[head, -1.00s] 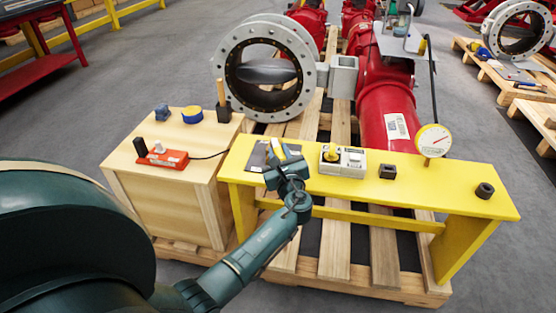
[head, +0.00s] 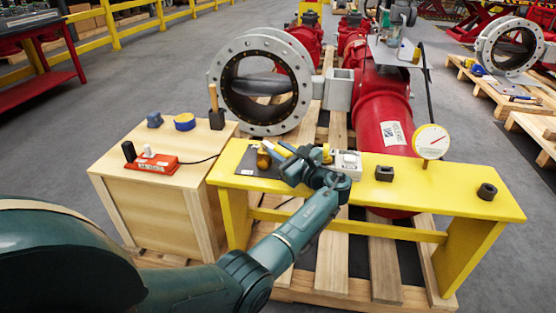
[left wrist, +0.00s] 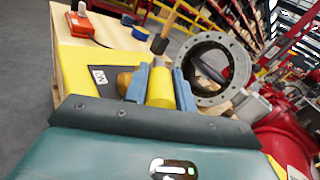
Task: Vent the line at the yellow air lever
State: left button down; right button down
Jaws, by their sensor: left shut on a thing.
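The yellow air lever (head: 286,147) is on the yellow bench (head: 440,198), near its left end. My left gripper (head: 289,150) is shut on it. In the left wrist view, the yellow lever (left wrist: 160,88) fills the gap between the two blue fingers (left wrist: 159,90). A brass-coloured rounded part (head: 263,158) shows just left of the fingers, above a dark plate with a label (head: 246,164). My fingers and wrist hide the rest of the lever and its mount. My right gripper is not in view.
Right of my gripper are a grey-white box (head: 347,163) with a yellow knob (head: 326,154), two dark blocks and a dial gauge (head: 431,141). A wooden crate (head: 150,205) with a red device (head: 151,164) stands left. A large flanged valve (head: 262,82) stands behind.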

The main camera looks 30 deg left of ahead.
pick_arm(q)
jog(key=shift+w+a+r+n+g, duration=0.15)
jog(key=shift+n+g, duration=0.15)
jog(key=shift+g, duration=0.2)
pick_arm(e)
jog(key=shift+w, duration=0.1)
pick_arm(q)
jog(key=c, duration=1.2)
grip_release()
jog(key=shift+o, duration=0.2)
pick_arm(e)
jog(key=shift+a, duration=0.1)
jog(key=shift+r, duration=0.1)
pick_arm(q)
jog(key=p+v, duration=0.2)
jog(key=v, duration=1.1)
jog(key=shift+f, duration=0.25)
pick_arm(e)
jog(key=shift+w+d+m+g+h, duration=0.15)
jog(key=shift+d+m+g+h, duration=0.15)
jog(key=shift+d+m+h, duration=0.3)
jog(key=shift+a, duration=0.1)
